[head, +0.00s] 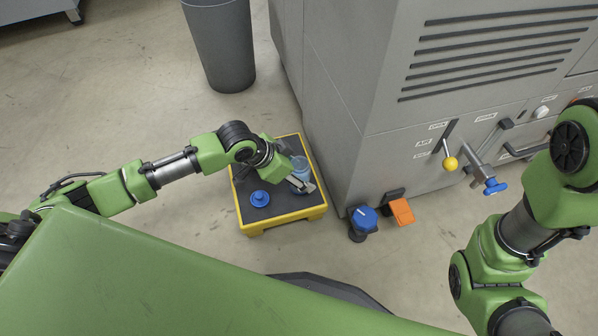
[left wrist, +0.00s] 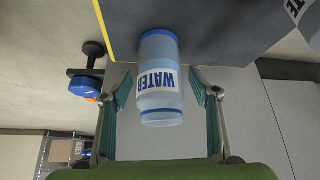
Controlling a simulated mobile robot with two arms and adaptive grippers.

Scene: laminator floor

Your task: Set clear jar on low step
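The clear jar (head: 302,166) is bluish and see-through, and stands on the low step (head: 245,219), which has a yellow edge and black top. In the left wrist view the jar (left wrist: 160,75) has blue bands and a WATER label. My left gripper (head: 301,184) is at the jar; in the left wrist view its fingers (left wrist: 160,88) stand open on either side, with a gap at each side. The fingers partly hide the jar in the head view. My right arm shows at the right, but its gripper is out of view.
A blue-topped item (head: 260,199) stands on the step left of the jar. A grey machine (head: 400,150) with a yellow-knobbed lever (head: 450,163) rises close behind. A blue knob (head: 364,217) and an orange pedal (head: 402,211) are right of the step. A grey bin (head: 222,45) stands behind.

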